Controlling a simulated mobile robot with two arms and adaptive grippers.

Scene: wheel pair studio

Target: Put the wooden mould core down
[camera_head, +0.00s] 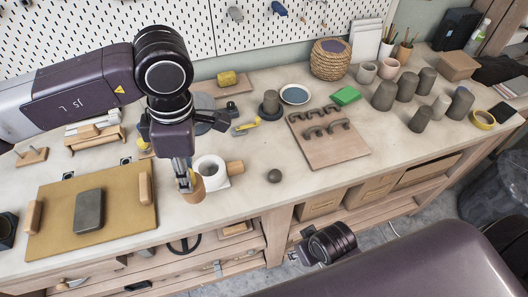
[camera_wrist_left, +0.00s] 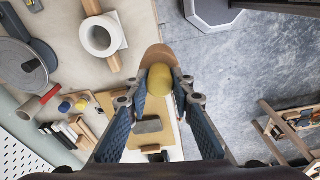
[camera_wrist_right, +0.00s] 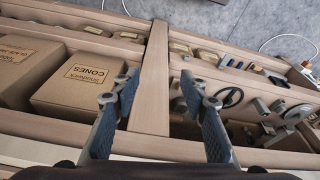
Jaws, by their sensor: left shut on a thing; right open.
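The wooden mould core (camera_head: 192,192) is a short light-brown cylinder at the front part of the table. My left gripper (camera_head: 184,172) points down and is shut on it. In the left wrist view, the left fingers (camera_wrist_left: 160,92) close around the core's narrow yellowish upper part, and its wider wooden body (camera_wrist_left: 157,55) shows beyond. I cannot tell whether its base touches the table. A white ring-shaped mould (camera_head: 210,168) with wooden handles stands just right of the core. My right gripper (camera_wrist_right: 158,90) is open and empty, in front of the table's shelves.
A tan board (camera_head: 60,235) with a grey slab (camera_head: 89,211) lies to the left. A small dark ball (camera_head: 274,176) sits right of the mould. A board with dark handles (camera_head: 335,150) and several dark cups (camera_head: 384,95) are farther right. The table's front edge is close to the core.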

